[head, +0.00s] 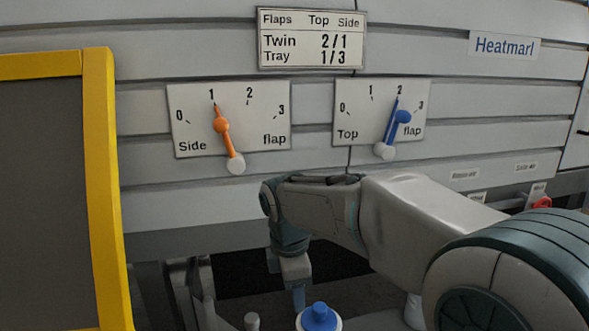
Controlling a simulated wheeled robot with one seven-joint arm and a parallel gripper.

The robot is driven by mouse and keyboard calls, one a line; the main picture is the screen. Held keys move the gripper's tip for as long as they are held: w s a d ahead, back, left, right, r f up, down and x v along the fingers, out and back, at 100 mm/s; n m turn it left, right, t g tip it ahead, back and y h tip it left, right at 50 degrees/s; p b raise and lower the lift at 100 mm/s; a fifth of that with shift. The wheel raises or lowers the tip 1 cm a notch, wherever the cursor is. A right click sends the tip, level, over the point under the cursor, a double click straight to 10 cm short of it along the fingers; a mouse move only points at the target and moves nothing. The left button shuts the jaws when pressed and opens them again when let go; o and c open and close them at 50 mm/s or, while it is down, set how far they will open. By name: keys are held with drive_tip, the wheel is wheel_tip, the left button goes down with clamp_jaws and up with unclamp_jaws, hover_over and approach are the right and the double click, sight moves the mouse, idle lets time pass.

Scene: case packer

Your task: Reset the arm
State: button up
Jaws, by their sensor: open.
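My arm reaches in from the lower right, bends at the wrist and hangs down below the dials. My gripper (298,297) points down at the bottom middle, apart from both dials; little of its fingers shows, and it holds nothing that I can see. The side flap dial (183,138) has an orange pointer (222,126) at 1. The top flap dial (349,118) has a blue pointer (402,117) at 2. The sign (311,39) above reads Twin 2/1 and Tray 1/3, under Top and Side.
A yellow-edged frame (107,190) with a dark panel stands at the left. A blue-topped white part (320,317) sits at the bottom edge, close to my gripper. A red knob (542,203) is at the right. The slatted panel (190,55) in front is flat.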

drive_tip(key=s+d+f+m+t, duration=0.1)
drive_tip(key=s+d+f+m, duration=0.3)
drive_tip(key=s+d+m, duration=1.1)
drive_tip(key=s+m, duration=0.1)
drive_tip(key=m, duration=0.4)
drive_tip(key=shift+d+f+m+t+y, duration=0.2)
drive_tip(key=shift+m+t+y, duration=0.1)
drive_tip(key=shift+t+y, duration=0.1)
idle(0.7)
